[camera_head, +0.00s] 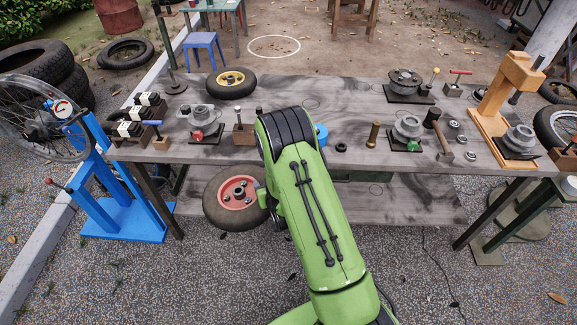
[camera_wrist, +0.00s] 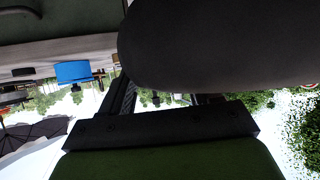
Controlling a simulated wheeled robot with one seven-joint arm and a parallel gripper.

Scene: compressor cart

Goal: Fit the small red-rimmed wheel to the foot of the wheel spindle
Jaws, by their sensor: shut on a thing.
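The small red-rimmed wheel (camera_head: 237,192), with a dark tyre, hangs in front of the table's near edge in the head view, its rim face towards the camera. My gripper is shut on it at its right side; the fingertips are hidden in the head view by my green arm. In the wrist view the dark tyre (camera_wrist: 220,45) fills the upper right, close to the camera, and the finger contact is not clear there. I cannot make out the wheel spindle or its foot for certain in either view.
The grey wooden table (camera_head: 290,95) carries a yellow-rimmed wheel (camera_head: 231,83), several metal fixtures and a mallet (camera_head: 438,130). A blue part (camera_head: 320,133) shows beside my arm. A blue stand (camera_head: 105,185) is at left, an orange press (camera_head: 505,95) at right. A lower shelf (camera_head: 400,200) is mostly bare.

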